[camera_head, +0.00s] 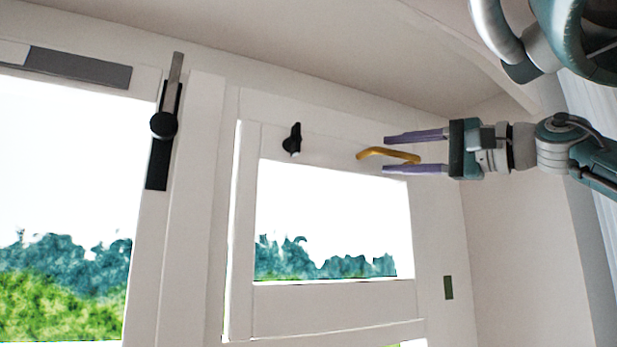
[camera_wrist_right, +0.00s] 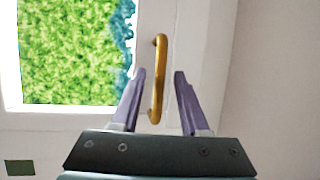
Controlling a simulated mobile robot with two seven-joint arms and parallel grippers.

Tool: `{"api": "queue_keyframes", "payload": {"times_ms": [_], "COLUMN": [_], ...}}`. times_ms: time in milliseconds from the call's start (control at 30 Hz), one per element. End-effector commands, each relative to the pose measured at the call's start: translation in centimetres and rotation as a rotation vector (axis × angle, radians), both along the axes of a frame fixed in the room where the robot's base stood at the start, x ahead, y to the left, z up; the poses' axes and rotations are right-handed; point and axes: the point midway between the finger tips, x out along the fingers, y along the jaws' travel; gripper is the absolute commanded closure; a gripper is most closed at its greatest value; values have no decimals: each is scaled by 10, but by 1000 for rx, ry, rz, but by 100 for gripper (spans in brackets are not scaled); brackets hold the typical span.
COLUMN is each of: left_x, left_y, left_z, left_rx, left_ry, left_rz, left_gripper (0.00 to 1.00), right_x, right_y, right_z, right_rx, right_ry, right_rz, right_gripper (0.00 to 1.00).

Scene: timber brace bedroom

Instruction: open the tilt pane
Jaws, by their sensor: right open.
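The tilt pane (camera_head: 262,298) is a white-framed window in the right half of the head view. A brass-coloured bar handle (camera_head: 388,154) is fixed on its top rail. My right gripper (camera_head: 386,154) comes in from the right, open, with its purple fingers above and below the handle in the head view. In the right wrist view, the handle (camera_wrist_right: 158,80) stands between the two spread fingertips of the right gripper (camera_wrist_right: 160,74), with a gap on each side. The handle is not gripped. My left gripper is not in view.
A small black catch (camera_head: 292,140) sits on the top rail left of the handle. A larger window at left has a black lever latch (camera_head: 163,126). A small green plate (camera_head: 448,287) is on the frame at right. The right wall and sloped ceiling are close to my right arm.

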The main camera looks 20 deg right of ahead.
Motion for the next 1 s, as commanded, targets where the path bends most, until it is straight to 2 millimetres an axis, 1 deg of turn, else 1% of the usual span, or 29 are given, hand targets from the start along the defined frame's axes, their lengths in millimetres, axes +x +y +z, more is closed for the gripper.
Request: {"api": "queue_keyframes", "payload": {"times_ms": [267,367,600,700,1000], "left_x": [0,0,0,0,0], "left_y": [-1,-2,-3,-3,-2], "left_z": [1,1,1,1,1], "left_rx": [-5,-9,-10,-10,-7], "left_ry": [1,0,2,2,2], "left_rz": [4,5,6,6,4], "left_gripper": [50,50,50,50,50], "right_x": [2,2,2,1,1], "right_y": [1,1,1,1,1], "right_z": [-1,-1,0,-1,-1], "right_rx": [0,1,1,1,1], "right_ry": [0,0,0,0,0], "right_rz": [0,0,0,0,0], "right_gripper": [55,64,91,100,100]}}
